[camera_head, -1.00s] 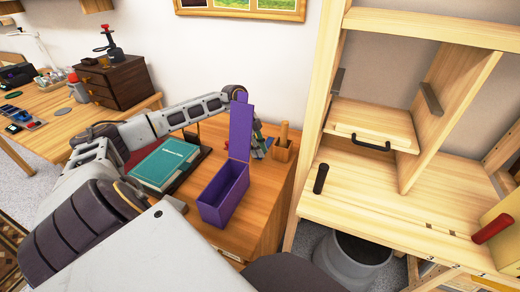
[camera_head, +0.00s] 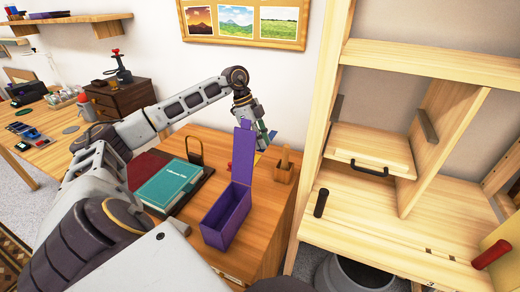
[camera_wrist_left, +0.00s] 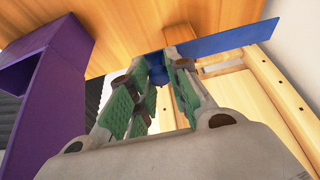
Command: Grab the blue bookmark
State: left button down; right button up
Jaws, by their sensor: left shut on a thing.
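The blue bookmark (camera_wrist_left: 225,40) is a thin flat strip crossing the upper part of the left wrist view. My left gripper (camera_wrist_left: 160,62) is shut on one end of it, and the rest sticks out to the right. In the head view my left gripper (camera_head: 264,138) is above the back of the wooden desk, just behind and right of the raised lid of a purple box (camera_head: 226,222). The lid partly hides the fingers there. My right gripper is not in view.
A teal book (camera_head: 173,188) lies left of the purple box, which also shows in the left wrist view (camera_wrist_left: 45,90). A wooden holder (camera_head: 285,170) stands right of my gripper. A pale wooden shelf unit (camera_head: 385,235) fills the right side. A framed print (camera_head: 245,22) hangs behind.

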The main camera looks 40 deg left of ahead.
pick_arm(q)
notch_tip(320, 180, up, 13)
jog(key=p, duration=0.3)
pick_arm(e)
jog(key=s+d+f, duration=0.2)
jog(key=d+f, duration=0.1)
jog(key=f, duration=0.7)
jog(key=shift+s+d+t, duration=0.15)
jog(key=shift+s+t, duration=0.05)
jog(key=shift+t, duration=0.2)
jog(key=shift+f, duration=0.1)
